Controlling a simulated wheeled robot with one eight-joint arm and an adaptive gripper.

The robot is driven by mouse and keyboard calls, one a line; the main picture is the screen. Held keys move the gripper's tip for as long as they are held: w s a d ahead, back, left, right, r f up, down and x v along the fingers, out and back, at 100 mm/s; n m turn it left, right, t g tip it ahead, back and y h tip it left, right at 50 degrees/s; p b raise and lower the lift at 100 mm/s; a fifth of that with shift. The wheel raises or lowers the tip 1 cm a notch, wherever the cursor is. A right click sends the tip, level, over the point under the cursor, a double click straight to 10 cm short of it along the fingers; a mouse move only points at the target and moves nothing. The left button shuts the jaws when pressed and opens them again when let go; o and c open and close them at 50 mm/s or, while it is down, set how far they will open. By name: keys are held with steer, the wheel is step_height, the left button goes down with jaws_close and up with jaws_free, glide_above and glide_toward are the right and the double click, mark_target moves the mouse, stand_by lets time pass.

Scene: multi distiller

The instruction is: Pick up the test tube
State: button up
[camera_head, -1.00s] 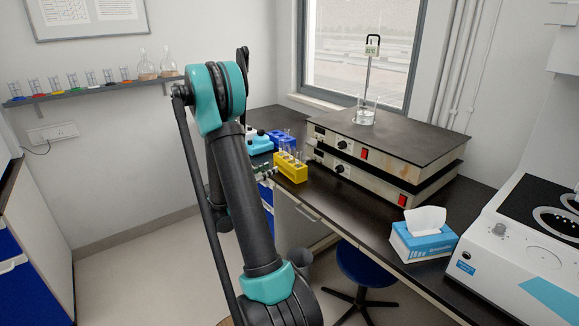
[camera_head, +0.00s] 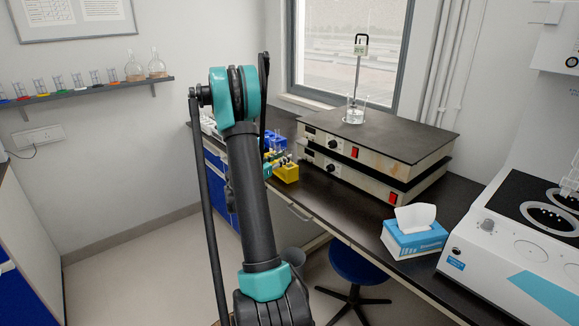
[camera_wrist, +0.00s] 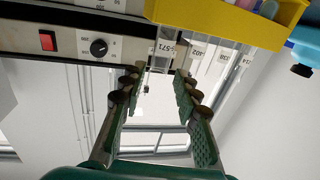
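In the wrist view, clear labelled test tubes (camera_wrist: 161,52) show beside the yellow rack (camera_wrist: 225,20), which fills the top right. My gripper (camera_wrist: 158,82) is open, with its green-padded fingers apart. One clear tube appears in the gap between the fingertips; I cannot tell whether either finger touches it. In the head view, the yellow rack (camera_head: 287,173) with tubes stands on the dark bench, just right of my arm. My gripper is mostly hidden behind my arm there, close to the rack's left side.
A blue rack (camera_head: 275,140) stands behind the yellow one. Two stacked hot plates (camera_head: 375,150) stand close to its right, with a glass beaker (camera_head: 354,115) on top. A tissue box (camera_head: 415,237) and a white machine (camera_head: 520,250) are further right. A blue stool (camera_head: 357,264) is below.

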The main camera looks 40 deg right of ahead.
steer(key=shift+x, duration=1.6)
jaws_close()
steer(key=shift+r, duration=0.15)
